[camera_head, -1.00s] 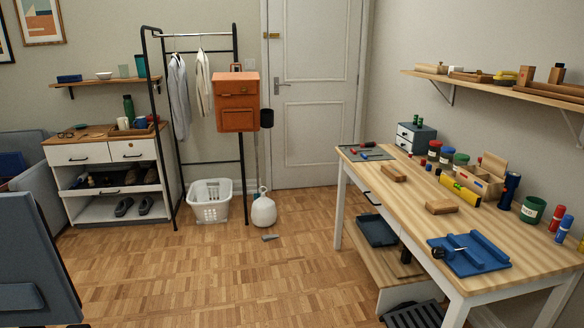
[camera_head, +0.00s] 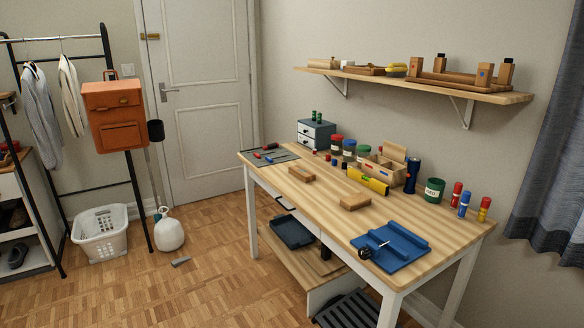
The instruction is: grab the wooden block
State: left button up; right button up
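Two small brown wooden blocks lie flat on the light wooden desk (camera_head: 328,217). One wooden block (camera_head: 301,173) is toward the desk's left end, near the grey mat. The other wooden block (camera_head: 355,202) is nearer the front edge, between the yellow level and the blue tray. Both stand clear of other things. Neither of my grippers shows in the head view.
A blue tray (camera_head: 408,259) with a dark tool lies at the desk's front right. A yellow level (camera_head: 368,181), a wooden caddy (camera_head: 392,166) and several jars line the back. A wall shelf (camera_head: 490,97) hangs above. Bare parquet floor (camera_head: 190,290) lies left of the desk.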

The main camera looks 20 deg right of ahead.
aim_at(303, 174)
jog(key=i, duration=3.2)
jog(key=z, duration=0.55)
